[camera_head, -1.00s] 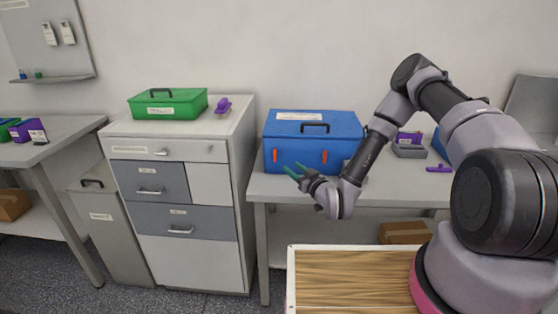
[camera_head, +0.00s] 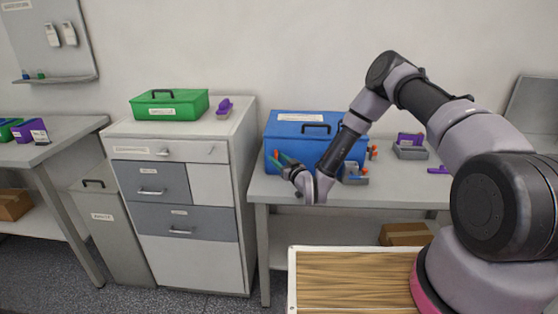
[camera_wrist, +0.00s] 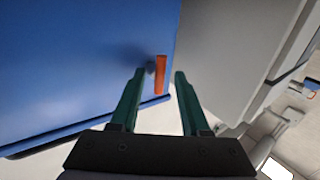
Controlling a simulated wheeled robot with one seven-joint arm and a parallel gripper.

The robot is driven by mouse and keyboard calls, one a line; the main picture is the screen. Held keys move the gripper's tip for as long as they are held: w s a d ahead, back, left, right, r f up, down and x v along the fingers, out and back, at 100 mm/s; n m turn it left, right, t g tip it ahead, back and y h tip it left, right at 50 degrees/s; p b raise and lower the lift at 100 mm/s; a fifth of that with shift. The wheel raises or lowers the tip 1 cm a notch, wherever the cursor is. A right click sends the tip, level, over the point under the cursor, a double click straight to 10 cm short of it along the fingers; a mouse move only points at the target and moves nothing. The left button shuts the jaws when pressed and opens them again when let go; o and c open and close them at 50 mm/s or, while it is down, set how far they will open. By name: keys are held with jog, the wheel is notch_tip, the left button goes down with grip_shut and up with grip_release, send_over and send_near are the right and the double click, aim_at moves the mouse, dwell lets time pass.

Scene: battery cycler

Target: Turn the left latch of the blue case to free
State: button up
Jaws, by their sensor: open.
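The blue case (camera_head: 283,122) stands on the grey table with a black handle (camera_head: 315,127) and a white label on its lid. Its left latch (camera_head: 276,154) is a small orange bar on the front face, largely behind my fingers in the head view. In the wrist view the orange latch (camera_wrist: 160,82) lies between my two green fingertips, near the edge of the blue face. My gripper (camera_head: 279,159) is open in front of the case; in the wrist view its fingers (camera_wrist: 160,72) are apart with nothing clamped. I cannot tell whether they touch the latch. The right latch is hidden behind my arm.
The grey table (camera_head: 285,188) holds a grey-and-orange item (camera_head: 355,174) right of my wrist and a grey bin (camera_head: 410,152) farther right. A drawer cabinet (camera_head: 200,262) stands left, with a green case (camera_head: 170,105) on top. The table's front left is clear.

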grip_shut()
jog(key=shift+s+a, duration=0.1)
jog(key=shift+a, duration=0.05)
jog(key=shift+s+a+r+n+g+h, duration=0.15)
jog(key=shift+n+g+h, duration=0.5)
jog(key=shift+n+h, duration=1.1)
jog(key=shift+a+r+n+g+h, duration=0.2)
jog(key=shift+n+g+h, duration=0.5)
jog(key=shift+n+h, duration=1.05)
jog(key=shift+s+a+r+n+g+h, duration=0.2)
jog(key=shift+n+g+h, duration=0.45)
jog(key=shift+n+h, duration=1.1)
jog(key=shift+w+f+n, duration=0.15)
jog(key=shift+f+n, duration=0.1)
jog(key=shift+n, duration=0.2)
grip_release()
jog(key=shift+w+r, duration=0.15)
